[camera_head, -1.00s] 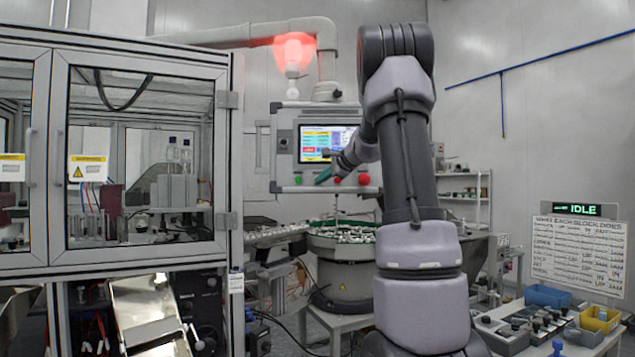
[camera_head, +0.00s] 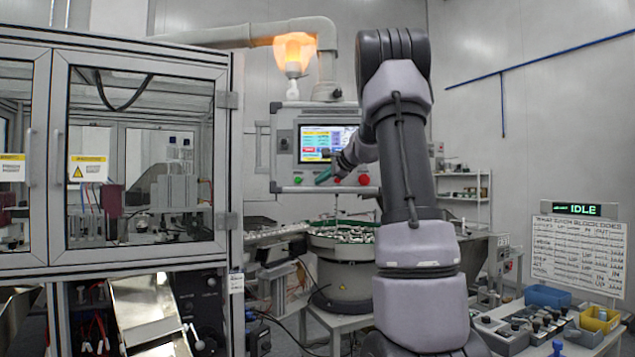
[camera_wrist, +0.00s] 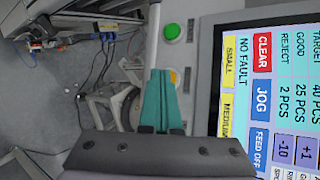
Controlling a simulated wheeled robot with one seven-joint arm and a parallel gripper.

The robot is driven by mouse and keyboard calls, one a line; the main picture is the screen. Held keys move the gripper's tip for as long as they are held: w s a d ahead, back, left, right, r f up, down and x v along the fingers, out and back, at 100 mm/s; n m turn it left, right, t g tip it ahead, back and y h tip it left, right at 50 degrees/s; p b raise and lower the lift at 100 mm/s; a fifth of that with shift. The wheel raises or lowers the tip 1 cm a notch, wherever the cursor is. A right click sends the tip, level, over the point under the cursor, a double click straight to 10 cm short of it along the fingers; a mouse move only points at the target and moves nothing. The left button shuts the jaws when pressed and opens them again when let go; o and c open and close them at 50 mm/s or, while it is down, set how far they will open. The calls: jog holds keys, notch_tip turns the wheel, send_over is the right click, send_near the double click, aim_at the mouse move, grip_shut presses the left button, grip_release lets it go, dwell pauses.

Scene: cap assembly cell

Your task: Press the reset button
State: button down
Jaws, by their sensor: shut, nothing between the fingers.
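The control panel (camera_head: 286,133) hangs at the back centre, with a lit screen (camera_head: 315,144) above a row of buttons. A green button (camera_head: 297,180) is at the left of the row, and red buttons (camera_head: 364,179) are at the right. My gripper (camera_head: 318,181) has teal fingers, shut and empty, at the row between the green and red buttons. In the wrist view the fingers (camera_wrist: 161,73) point toward the panel, apart from the green button (camera_wrist: 172,32). No reset label is readable; the fingers hide part of the row. Contact with a button cannot be told.
The screen (camera_wrist: 262,100) reads NO FAULT in the wrist view. A signal lamp (camera_head: 294,52) glows amber above the panel.

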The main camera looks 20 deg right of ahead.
jog(key=shift+s, duration=0.1)
jog(key=shift+s+a, duration=0.25)
jog(key=shift+s, duration=0.15)
jog(key=shift+s+a, duration=0.4)
jog(key=shift+s, duration=0.5)
jog(key=shift+s+a, duration=0.45)
jog(key=shift+s, duration=0.45)
jog(key=shift+s+a, duration=0.4)
jog(key=shift+s, duration=0.5)
